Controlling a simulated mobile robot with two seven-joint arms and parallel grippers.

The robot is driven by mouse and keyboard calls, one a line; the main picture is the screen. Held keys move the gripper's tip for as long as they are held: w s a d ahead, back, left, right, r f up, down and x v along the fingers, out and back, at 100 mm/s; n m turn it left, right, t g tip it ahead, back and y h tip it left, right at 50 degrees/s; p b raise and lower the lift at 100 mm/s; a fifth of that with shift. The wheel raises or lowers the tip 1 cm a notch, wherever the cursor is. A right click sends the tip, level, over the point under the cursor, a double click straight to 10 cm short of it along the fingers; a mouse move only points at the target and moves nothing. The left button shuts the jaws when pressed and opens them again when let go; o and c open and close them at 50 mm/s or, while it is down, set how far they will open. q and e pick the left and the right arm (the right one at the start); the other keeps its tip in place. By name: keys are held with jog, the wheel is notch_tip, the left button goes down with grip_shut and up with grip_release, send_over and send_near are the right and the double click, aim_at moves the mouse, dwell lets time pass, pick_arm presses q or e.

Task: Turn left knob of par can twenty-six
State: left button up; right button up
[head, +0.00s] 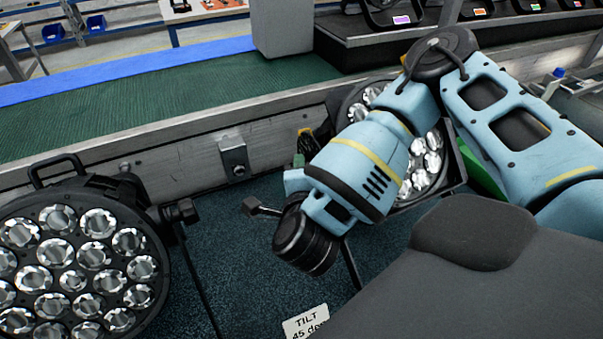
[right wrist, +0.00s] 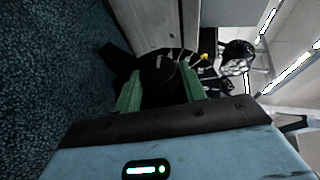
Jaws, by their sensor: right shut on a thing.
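A par can (head: 432,165) with round silver lenses stands behind my right arm, which hides much of it. No number shows on it. My right gripper (head: 301,160) is at this par can's left side, by the wooden rail. In the right wrist view its green fingers (right wrist: 160,88) are shut on a dark knob (right wrist: 160,68), one finger on each side. The knob is mostly in shadow, so its turn angle cannot be told. Another par can (head: 75,262) stands at the left, with a black side knob (head: 186,211). My left gripper is not in view.
A grey wooden rail (head: 90,150) runs behind the par cans, with a green belt (head: 190,95) beyond it. A white card (head: 306,322) reading "TILT 45" is at the bottom. Blue floor (head: 225,265) lies open between the par cans.

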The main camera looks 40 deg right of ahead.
dwell(0.3)
jog(key=o, duration=1)
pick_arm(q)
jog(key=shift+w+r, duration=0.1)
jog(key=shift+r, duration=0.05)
pick_arm(e)
jog(key=shift+s+a+r+p, duration=0.15)
jog(key=shift+a+p, duration=0.05)
jog(key=shift+p, duration=0.1)
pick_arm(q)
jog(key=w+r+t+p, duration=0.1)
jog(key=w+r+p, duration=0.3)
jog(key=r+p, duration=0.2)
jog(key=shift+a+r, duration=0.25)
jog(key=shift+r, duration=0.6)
pick_arm(e)
jog(key=v, duration=0.7)
jog(key=shift+s, duration=0.15)
